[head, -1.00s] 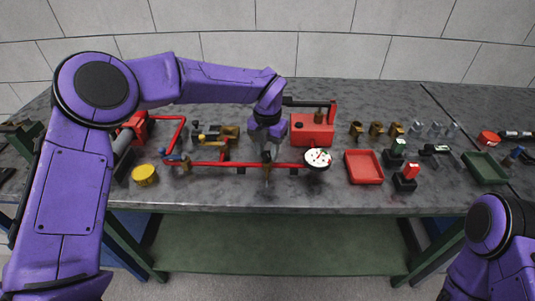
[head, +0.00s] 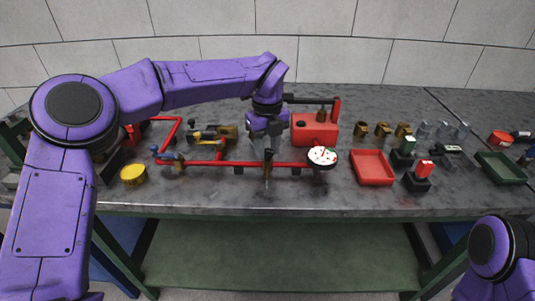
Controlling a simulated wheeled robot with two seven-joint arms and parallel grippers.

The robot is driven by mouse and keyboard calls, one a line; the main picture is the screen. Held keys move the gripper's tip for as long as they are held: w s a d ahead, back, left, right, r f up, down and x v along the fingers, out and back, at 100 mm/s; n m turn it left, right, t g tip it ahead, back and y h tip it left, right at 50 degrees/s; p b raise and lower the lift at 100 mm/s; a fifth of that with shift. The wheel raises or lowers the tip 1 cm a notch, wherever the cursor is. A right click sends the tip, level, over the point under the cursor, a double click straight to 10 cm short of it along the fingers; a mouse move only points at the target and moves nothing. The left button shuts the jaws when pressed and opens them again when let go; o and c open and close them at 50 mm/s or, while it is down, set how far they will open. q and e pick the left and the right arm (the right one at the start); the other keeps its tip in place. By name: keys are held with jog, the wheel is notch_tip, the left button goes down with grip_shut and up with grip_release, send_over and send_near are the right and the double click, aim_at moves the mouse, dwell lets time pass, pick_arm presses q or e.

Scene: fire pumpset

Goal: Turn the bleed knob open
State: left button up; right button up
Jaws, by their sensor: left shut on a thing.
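My left gripper (head: 268,155) points down over the red pipe (head: 208,164) at the front of the bench. It is shut on a small part at a brass fitting (head: 268,172) on that pipe, which I take to be the bleed knob; the fingers hide most of it. A round white gauge (head: 322,156) with a red needle sits at the pipe's right end. My right arm shows at the lower right, but its gripper is out of the picture.
A red pump box (head: 314,130) stands behind the gauge. A red tray (head: 373,168) and switch blocks (head: 418,176) lie to the right. A yellow cap (head: 133,174) and a blue-handled valve (head: 167,158) are to the left. The bench's front strip is mostly clear.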

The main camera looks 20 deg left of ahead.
aim_at(268, 151)
pick_arm(q)
jog(key=n+b, duration=0.4)
jog(key=n, duration=0.1)
jog(key=shift+f+b, duration=0.25)
jog(key=shift+b, duration=0.15)
jog(key=shift+r+n+b, duration=0.15)
jog(key=shift+n+b, duration=1.3)
jog(key=shift+n, duration=0.45)
jog(key=o, duration=1)
jog(key=shift+o, duration=0.2)
jog(key=shift+r, duration=0.15)
notch_tip(268, 151, up, 10)
jog(key=p, duration=0.3)
jog(key=shift+r, duration=0.2)
